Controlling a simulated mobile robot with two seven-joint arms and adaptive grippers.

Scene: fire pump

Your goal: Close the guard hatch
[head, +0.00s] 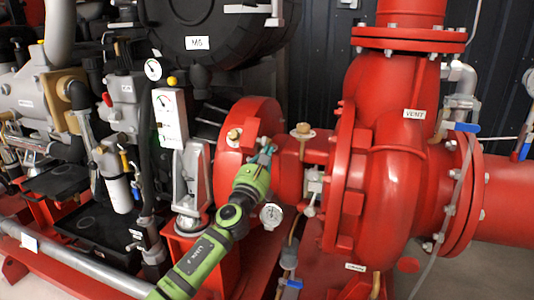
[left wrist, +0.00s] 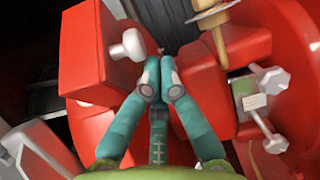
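The red guard hatch appears to be the flat red panel (left wrist: 95,55) with a pale knob (left wrist: 128,46) at its right edge in the left wrist view. In the head view it seems to be part of the red housing (head: 236,142) left of the pump, partly behind my gripper. How far open it stands is hard to tell. My left gripper (head: 267,150) reaches up to this housing. In the left wrist view its teal fingers (left wrist: 160,72) are together, just right of and below the knob. No object shows between the fingertips. My right gripper is not in view.
The large red pump (head: 385,150) and its flanges fill the right. A white box with a dial (head: 171,118) and a grey bracket (head: 189,185) stand left of the housing. Engine parts crowd the left.

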